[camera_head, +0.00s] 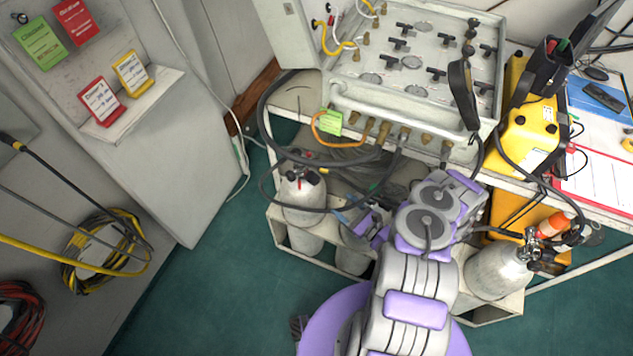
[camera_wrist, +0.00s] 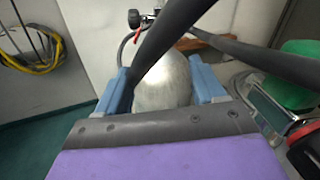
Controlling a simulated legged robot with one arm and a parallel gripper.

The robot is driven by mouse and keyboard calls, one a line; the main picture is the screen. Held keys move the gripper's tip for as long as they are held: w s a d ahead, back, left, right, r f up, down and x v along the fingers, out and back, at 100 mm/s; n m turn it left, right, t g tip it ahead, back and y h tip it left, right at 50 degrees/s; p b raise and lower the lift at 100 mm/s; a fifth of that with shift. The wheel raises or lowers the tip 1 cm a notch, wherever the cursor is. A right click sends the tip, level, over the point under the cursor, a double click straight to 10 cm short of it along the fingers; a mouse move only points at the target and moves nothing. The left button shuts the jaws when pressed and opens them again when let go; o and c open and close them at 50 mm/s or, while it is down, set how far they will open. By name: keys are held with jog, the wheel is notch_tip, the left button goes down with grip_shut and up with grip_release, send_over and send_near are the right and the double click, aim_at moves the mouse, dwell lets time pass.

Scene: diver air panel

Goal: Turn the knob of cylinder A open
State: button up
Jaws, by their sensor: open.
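A grey-white cylinder (camera_head: 303,190) stands at the left of the low rack, with a black valve and a red part on top. A second cylinder (camera_head: 497,272) stands at the right end. I see no letter on either, so I cannot tell which is A. My gripper (camera_head: 358,226) is open, to the right of the left cylinder in the head view and partly hidden by my arm. In the wrist view a cylinder's rounded body (camera_wrist: 163,85) shows between the blue fingers, with a black valve knob (camera_wrist: 134,18) beyond them. I cannot tell whether the fingers touch anything.
Dark hoses (camera_head: 262,120) loop around the left cylinder, and black hoses (camera_wrist: 165,40) cross close in front of the wrist camera. The air panel (camera_head: 415,75) is above the rack. A yellow case (camera_head: 530,135) stands at the right.

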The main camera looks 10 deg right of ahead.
aim_at(317, 182)
jog(key=b+x, duration=0.4)
jog(key=x, duration=1)
jog(key=shift+d+b, duration=0.15)
jog(key=shift+b, duration=0.2)
jog(key=shift+c, duration=0.2)
jog(key=c, duration=1)
